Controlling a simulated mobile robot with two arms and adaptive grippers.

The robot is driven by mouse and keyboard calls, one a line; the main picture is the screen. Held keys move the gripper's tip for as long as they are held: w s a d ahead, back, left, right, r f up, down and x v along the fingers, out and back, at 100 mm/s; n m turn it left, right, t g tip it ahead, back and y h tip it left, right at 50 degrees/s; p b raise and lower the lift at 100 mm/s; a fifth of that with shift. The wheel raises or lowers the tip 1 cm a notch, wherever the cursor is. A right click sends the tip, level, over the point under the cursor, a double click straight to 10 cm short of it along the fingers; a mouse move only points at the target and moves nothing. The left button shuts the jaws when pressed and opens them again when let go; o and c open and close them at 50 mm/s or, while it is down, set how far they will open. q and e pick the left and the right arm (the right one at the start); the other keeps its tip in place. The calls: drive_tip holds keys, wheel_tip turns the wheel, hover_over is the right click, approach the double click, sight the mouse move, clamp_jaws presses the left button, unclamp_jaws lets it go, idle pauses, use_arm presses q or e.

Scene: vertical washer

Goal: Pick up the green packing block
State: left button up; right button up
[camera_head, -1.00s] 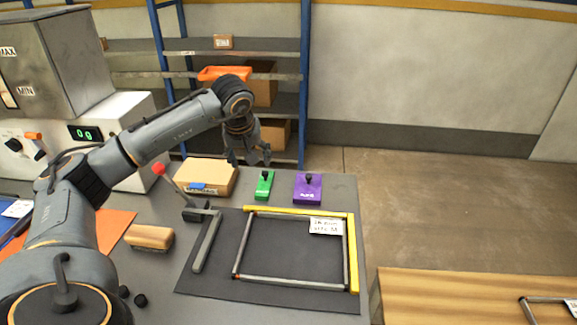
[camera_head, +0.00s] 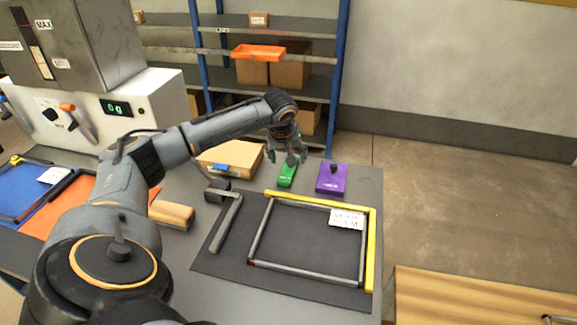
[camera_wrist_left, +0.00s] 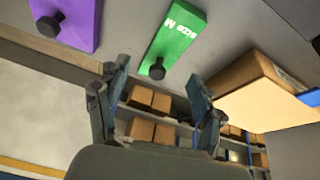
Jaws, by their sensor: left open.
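The green packing block (camera_head: 287,176) lies on the grey table behind the black mat. It has a dark knob, and in the left wrist view the green block (camera_wrist_left: 178,38) shows the label "SIZE M". My left gripper (camera_head: 287,158) is open and empty, over the far end of the block. In the left wrist view the open fingers (camera_wrist_left: 157,95) are spread apart below the block in the picture, with the knob (camera_wrist_left: 157,70) just above the gap between them. I cannot tell whether the gripper touches the block. My right gripper is not in view.
A purple block (camera_head: 331,179) with a knob stands close on the right. A cardboard box (camera_head: 230,156) stands close on the left. A yellow and grey frame (camera_head: 372,250) lies on the black mat in front. Shelves stand behind the table.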

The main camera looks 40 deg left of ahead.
sight(288, 167)
use_arm(q)
drive_tip(key=x, duration=0.4)
drive_tip(key=shift+w+f+p, duration=0.1)
drive_tip(key=shift+p, duration=0.25)
drive_tip(key=c, duration=1.4)
